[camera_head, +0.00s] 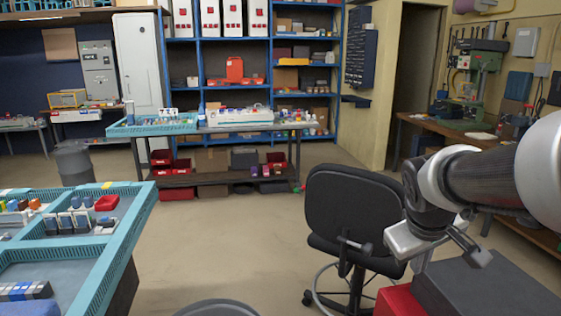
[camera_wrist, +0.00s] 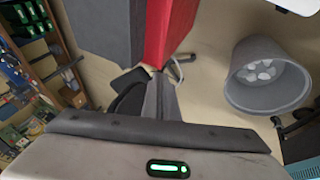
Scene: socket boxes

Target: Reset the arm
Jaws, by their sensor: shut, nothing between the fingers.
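My arm comes in from the right side of the head view and bends down over the red and dark grey surfaces at the lower right. My gripper (camera_head: 478,256) is at its end, near the black office chair (camera_head: 352,205) and to the right of it. In the wrist view my gripper (camera_wrist: 161,78) points away from the camera, with its fingers together and nothing between them. It hangs in free air above the floor. Part of the chair shows behind the fingers in the wrist view.
A blue crate table (camera_head: 140,215) with small parts stands at the left. A grey bin (camera_wrist: 267,75) with pale scraps stands on the floor. A workbench (camera_head: 220,128) and blue shelves (camera_head: 268,60) are at the back. A green drill press (camera_head: 480,75) stands at the right. The middle floor is clear.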

